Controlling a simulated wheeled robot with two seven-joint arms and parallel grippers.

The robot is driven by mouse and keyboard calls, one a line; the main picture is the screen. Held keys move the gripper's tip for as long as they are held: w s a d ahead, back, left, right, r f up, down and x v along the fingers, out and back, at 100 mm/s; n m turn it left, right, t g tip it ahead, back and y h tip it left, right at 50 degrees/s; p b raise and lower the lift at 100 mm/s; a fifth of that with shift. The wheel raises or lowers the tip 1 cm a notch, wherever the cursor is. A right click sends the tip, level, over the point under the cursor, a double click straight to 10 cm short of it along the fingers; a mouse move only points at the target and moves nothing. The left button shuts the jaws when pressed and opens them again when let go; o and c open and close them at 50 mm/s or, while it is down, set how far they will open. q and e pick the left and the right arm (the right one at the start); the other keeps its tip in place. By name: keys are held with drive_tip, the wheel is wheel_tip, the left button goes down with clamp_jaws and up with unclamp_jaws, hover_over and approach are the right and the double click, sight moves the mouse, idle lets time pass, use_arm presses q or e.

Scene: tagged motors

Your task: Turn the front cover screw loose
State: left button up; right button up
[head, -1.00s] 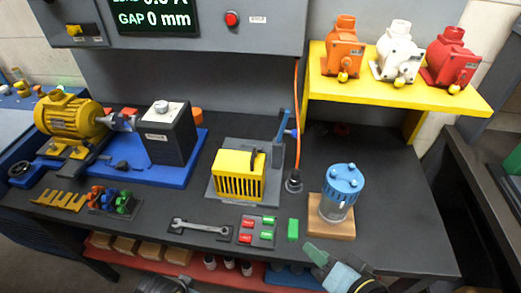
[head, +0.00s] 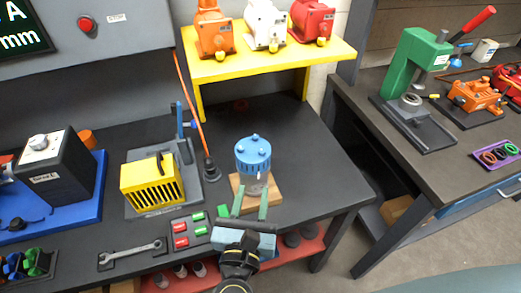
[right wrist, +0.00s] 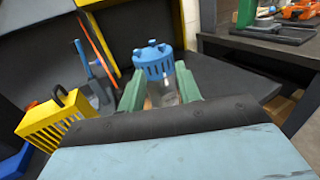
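A clear jar-like body with a blue slotted cover (head: 253,152) stands upright on a wooden block (head: 272,192). The cover has several blue screw knobs on its top; the front one (head: 253,167) is hard to make out. My right gripper (head: 250,198) is open in front of the body, with its green fingers pointing toward it. In the right wrist view the blue cover (right wrist: 155,68) shows above and between the two fingers (right wrist: 160,95), and the clear body is between or just beyond them; contact cannot be told. My left gripper is not in view.
A yellow vented box (head: 152,186) stands left of the block. A wrench (head: 132,254) and a panel of red and green buttons (head: 190,232) lie in front. A yellow shelf (head: 270,62) with several motors is behind. Bare table lies right of the block.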

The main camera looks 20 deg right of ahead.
sight(262, 154)
drive_tip(key=p+x, duration=0.3)
drive_tip(key=x, duration=1)
drive_tip(key=shift+w+d+f, duration=0.1)
drive_tip(key=shift+d, duration=0.1)
clamp_jaws()
